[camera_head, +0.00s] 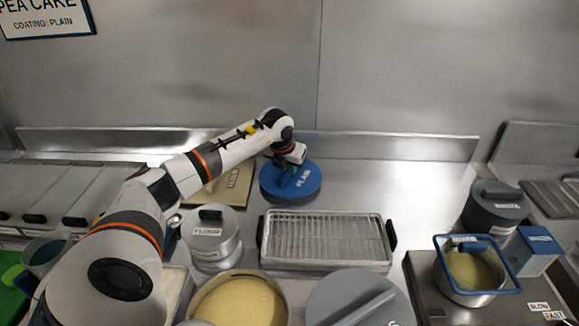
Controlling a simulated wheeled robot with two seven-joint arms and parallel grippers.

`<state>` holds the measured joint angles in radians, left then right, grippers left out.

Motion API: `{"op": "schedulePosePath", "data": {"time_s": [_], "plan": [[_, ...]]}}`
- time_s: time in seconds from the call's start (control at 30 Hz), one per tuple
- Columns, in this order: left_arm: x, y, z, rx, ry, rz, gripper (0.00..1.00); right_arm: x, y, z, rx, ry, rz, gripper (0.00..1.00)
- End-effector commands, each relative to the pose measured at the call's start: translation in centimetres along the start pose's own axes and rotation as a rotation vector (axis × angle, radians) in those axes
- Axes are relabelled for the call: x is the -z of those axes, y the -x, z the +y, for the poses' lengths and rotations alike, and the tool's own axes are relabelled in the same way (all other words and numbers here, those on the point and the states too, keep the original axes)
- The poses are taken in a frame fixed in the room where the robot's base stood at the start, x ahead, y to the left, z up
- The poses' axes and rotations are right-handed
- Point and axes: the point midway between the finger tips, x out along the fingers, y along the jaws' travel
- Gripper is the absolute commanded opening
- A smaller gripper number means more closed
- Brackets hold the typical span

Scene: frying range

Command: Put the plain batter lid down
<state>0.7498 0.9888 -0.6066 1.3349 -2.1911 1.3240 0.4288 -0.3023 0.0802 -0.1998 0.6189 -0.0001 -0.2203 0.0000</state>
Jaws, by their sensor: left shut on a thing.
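The plain batter lid (291,188) is a round blue disc with white lettering, partly covered by my gripper. It is at the back of the steel counter, near the rear ledge. My left gripper (291,172) is over its middle and shut on its handle, which is mostly hidden. I cannot tell whether the lid touches the counter. My right gripper is not in view.
A lidded flour pot (212,246), a wire-rack tray (328,241), an open pot of pale batter (240,303) and a large grey lid (357,302) stand in front. A tan board (222,186) lies left of the blue lid. Bare counter (400,190) extends to the right.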

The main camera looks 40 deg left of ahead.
Motion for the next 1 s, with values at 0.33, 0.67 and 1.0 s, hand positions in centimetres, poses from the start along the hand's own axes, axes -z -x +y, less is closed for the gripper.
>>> {"op": "schedulePosePath", "data": {"time_s": [0.33,0.67,1.0], "plan": [[-0.2,-0.7,0.0,0.000,0.000,0.002,0.00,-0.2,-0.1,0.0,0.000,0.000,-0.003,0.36],[-0.3,-0.7,0.0,0.000,0.000,0.001,0.36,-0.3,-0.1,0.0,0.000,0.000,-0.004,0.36],[-0.1,1.5,-0.1,0.000,-0.001,0.006,0.36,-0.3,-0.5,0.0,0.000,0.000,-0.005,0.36]]}}
